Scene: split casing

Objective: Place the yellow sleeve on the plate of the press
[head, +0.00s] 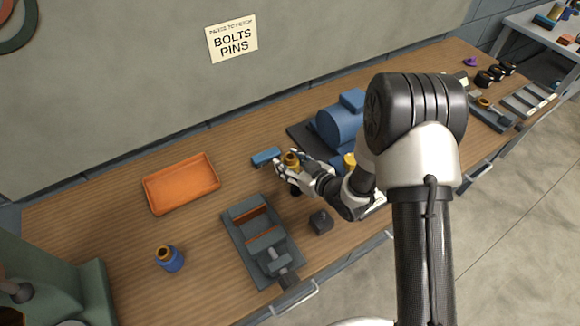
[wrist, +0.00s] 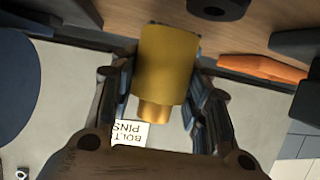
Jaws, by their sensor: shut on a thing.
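My gripper (head: 288,168) is shut on the yellow sleeve (head: 292,158) and holds it above the middle of the bench. In the wrist view the sleeve (wrist: 166,65) sits between the two fingers (wrist: 162,105), with its narrower end toward the palm. A green machine (head: 88,290) stands at the lower left in the head view, cut off by the frame; it may be the press. I cannot make out its plate clearly. The sleeve is well apart from it, to its right and farther back.
A grey vise (head: 252,228) and a blue cylinder with a yellowish top (head: 169,260) stand between my gripper and the green machine. An orange tray (head: 181,184) lies behind them. A small blue block (head: 266,156) and a blue motor-like casing (head: 338,124) are near my gripper.

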